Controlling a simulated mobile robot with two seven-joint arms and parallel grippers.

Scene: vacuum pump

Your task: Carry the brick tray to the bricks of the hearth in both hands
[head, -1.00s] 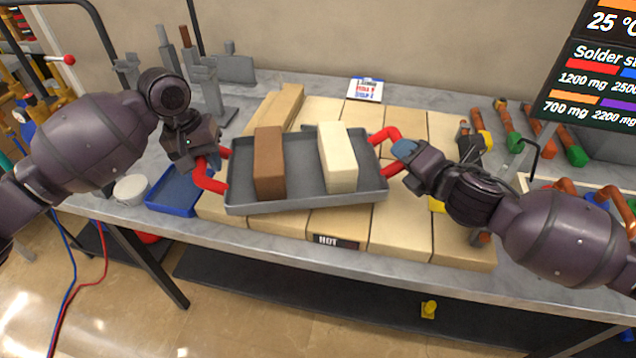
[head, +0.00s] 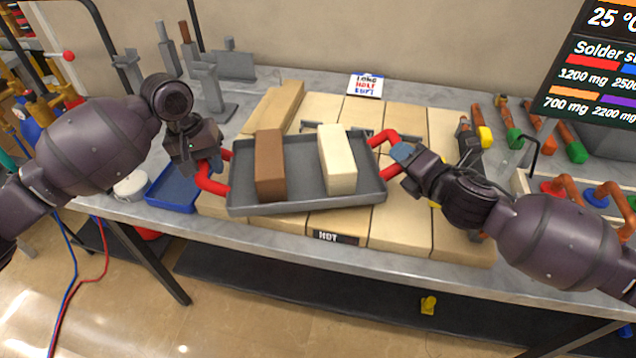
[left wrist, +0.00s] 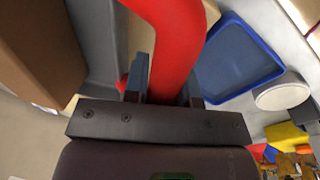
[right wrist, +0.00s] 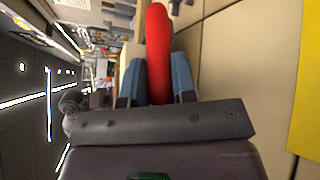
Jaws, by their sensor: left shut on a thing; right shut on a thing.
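The grey brick tray (head: 300,203) has a red handle at each end and holds a brown brick (head: 269,165) and a cream brick (head: 338,160). It is over the pale hearth bricks (head: 400,235); I cannot tell whether it touches them. My left gripper (head: 212,168) is shut on the left red handle, which also shows in the left wrist view (left wrist: 178,45). My right gripper (head: 395,158) is shut on the right red handle, seen in the right wrist view (right wrist: 158,50). The tray looks roughly level and hides the middle of the hearth.
A blue tray (head: 172,190) and a white round dish (head: 130,187) lie left of the hearth. Grey stands (head: 210,90) are at the back left. Pipes with coloured ends (head: 575,150) lie at the right.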

